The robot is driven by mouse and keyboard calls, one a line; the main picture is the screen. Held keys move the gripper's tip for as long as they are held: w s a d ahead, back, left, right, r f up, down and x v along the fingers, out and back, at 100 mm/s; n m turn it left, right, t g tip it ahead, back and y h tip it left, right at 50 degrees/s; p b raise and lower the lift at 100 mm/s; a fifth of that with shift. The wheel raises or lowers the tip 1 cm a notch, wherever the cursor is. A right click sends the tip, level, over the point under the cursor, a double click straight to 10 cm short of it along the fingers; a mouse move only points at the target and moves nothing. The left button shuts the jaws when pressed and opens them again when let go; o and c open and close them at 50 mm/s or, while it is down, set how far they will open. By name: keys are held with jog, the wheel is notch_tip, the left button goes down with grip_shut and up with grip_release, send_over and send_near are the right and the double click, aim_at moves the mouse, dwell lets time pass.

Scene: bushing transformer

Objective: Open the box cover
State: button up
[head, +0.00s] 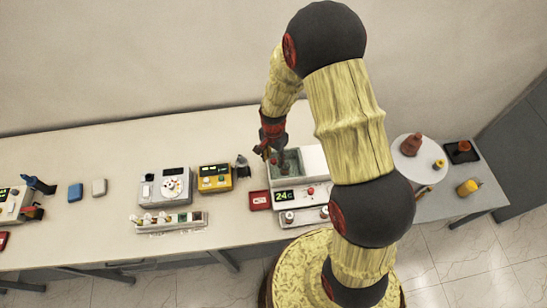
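A white box (313,194) with a lit green "24c" display stands on the table, partly hidden behind my arm. Its top left part (290,160) shows grey-green, with dark shapes in it. I cannot tell whether this is an open well or a see-through cover. A plain white section (313,161) lies to its right, beside my arm. My gripper (268,154) points down over the box's back left part. Its fingers are too small and dark to show whether they are open, shut or touching the box.
A yellow meter (215,178), a grey dial device (165,188) and a vial rack (171,222) stand left of the box. A small red box (260,200) is close beside it. A round white plate (419,151) with brown and orange items lies right of my arm.

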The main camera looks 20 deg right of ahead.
jog(key=shift+c, duration=1.3)
grip_shut()
